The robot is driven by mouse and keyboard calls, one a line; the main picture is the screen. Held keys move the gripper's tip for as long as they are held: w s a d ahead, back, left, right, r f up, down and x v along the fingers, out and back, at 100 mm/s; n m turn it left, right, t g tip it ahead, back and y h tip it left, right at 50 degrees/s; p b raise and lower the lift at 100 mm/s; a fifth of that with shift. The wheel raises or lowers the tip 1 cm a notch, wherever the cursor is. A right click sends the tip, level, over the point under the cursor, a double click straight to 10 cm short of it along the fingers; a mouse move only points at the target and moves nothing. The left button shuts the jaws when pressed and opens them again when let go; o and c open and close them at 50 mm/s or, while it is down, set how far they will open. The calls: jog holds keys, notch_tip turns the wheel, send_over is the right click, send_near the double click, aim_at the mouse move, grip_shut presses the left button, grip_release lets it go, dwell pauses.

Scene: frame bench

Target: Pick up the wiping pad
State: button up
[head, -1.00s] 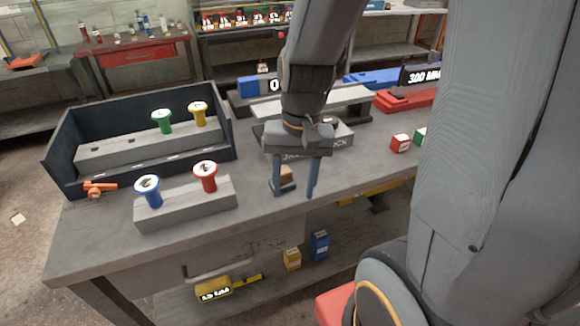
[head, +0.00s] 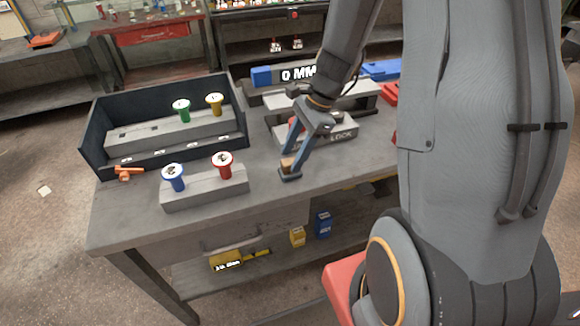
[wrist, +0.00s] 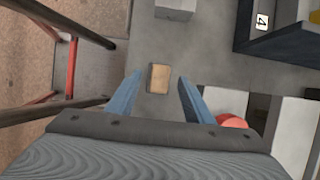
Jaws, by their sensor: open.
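The wiping pad appears to be the small block with a tan top (head: 287,163), on the bench right of the red-topped peg. The wrist view shows its tan top (wrist: 159,78) between my two blue fingertips in the picture, with bare bench around it. My gripper (head: 291,150) is open and tilted over the pad. Its fingers show on either side of the pad, and nothing is held. One finger partly hides the pad in the head view. I cannot tell exactly how high the fingertips are above it.
A grey block (head: 205,192) with blue and red pegs stands left of the pad. Behind it is a dark tray (head: 100,130) with green and yellow pegs. A grey block marked LOCK (head: 343,134) stands behind my gripper. Orange clamp (head: 128,173) lies near the bench's left end.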

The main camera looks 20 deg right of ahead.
aim_at(290, 161)
jog(key=shift+x, duration=1.45)
jog(key=c, duration=0.9)
notch_tip(290, 161, up, 10)
jog(key=shift+r+b, duration=0.1)
jog(key=shift+b, duration=0.4)
jog(key=shift+o, duration=0.9)
jog(key=shift+c, duration=0.2)
